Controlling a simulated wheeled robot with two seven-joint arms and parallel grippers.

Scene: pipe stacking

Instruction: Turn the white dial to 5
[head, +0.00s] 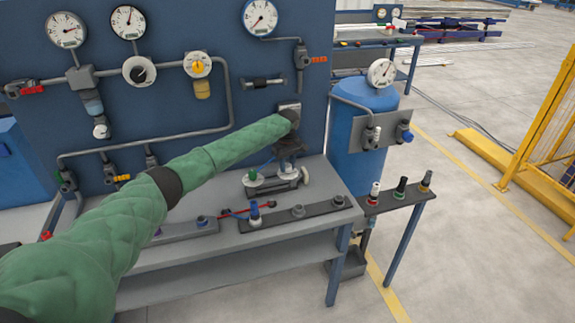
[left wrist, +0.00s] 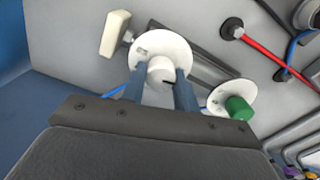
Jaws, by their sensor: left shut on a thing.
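The white dial (left wrist: 161,69) is a white knob on a round white plate (left wrist: 172,45). It shows in the left wrist view between the two blue fingers of my left gripper (left wrist: 162,90). The fingers are shut on the knob from both sides. A small dark mark shows on the knob, but the numbers on the plate are too small to read. In the head view, my left gripper (head: 288,158) reaches down to the white dial (head: 288,170) on a grey fixture on the bench, partly covering it. My right gripper is not in view.
A green knob (left wrist: 239,108) on a white plate sits beside the dial; it also shows in the head view (head: 253,175). A white handle (left wrist: 115,33) is on the other side. Gauges and pipes line the blue panel (head: 210,25). A blue tank (head: 358,150) stands right.

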